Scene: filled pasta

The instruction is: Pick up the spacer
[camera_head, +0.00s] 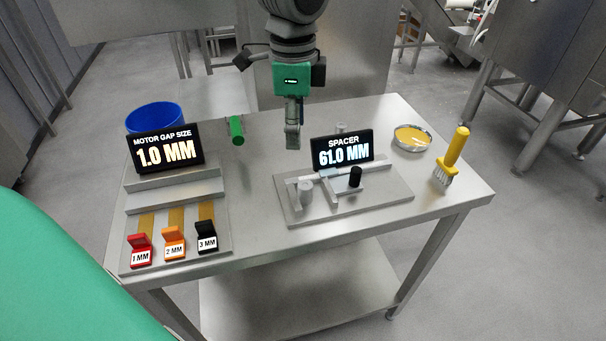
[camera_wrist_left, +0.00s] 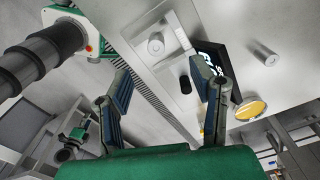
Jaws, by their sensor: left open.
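A measuring fixture (camera_head: 380,192) lies on the steel table in front of a black display (camera_head: 342,149) reading "SPACER 61.0 MM". A grey cylinder (camera_head: 305,191) stands at the fixture's left part; it also shows in the left wrist view (camera_wrist_left: 155,45). Another grey cylinder (camera_head: 340,127) is behind the display, mostly hidden by it, and shows in full in the left wrist view (camera_wrist_left: 266,55). Neither is marked as the spacer. My left gripper (camera_head: 292,137) hangs above the table, left of and behind the display. In the left wrist view its fingers (camera_wrist_left: 163,76) are apart and empty. My right gripper is not seen.
A black knob (camera_head: 355,177) stands on the fixture. A shallow bowl with yellow contents (camera_head: 412,138) and a yellow brush (camera_head: 455,150) are at right. A gap-size display (camera_head: 166,151), a blue container (camera_head: 155,116), a green rod (camera_head: 236,130) and coloured gauges (camera_head: 174,243) are at left.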

